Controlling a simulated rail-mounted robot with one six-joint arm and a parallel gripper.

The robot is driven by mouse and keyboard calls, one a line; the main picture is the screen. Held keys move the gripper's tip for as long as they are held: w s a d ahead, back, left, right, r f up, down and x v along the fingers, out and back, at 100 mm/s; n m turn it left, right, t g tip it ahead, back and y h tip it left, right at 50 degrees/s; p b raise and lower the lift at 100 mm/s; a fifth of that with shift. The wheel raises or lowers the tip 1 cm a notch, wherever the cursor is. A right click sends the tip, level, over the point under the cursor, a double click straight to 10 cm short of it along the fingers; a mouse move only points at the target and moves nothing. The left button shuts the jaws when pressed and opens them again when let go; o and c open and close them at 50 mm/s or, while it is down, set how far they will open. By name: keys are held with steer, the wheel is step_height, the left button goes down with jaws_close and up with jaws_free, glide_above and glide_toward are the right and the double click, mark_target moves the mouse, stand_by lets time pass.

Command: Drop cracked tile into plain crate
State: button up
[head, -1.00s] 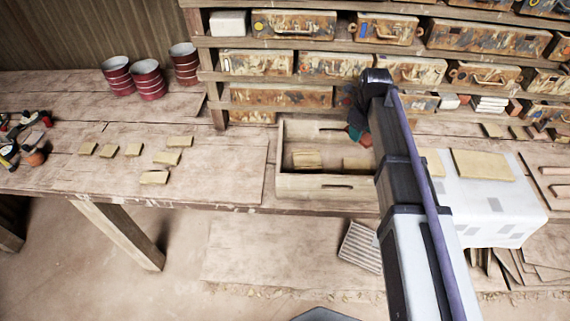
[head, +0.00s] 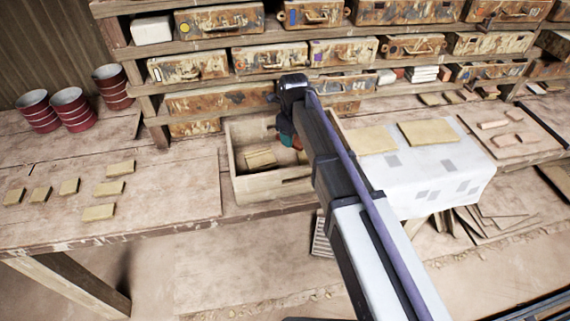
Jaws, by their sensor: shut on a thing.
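A plain wooden crate (head: 272,188) stands on the bench left of the white cloth, with at least one yellowish tile (head: 260,158) on its floor. My gripper (head: 290,138) is over the right back part of the crate, largely hidden behind my own arm. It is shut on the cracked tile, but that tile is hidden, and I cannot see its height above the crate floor. My arm also covers the crate's right side.
Two larger tiles, one (head: 370,139) and another (head: 428,132), lie on the white cloth (head: 405,185). Several small tiles (head: 97,212) lie on the bench at left. Red cans (head: 74,108) stand at back left. A shelf of rusty boxes (head: 270,57) rises behind the crate.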

steer(key=shift+r, duration=0.1)
steer(key=o, duration=1)
steer(key=shift+o, duration=0.2)
step_height(320, 180, up, 11)
steer(key=p, duration=1.1)
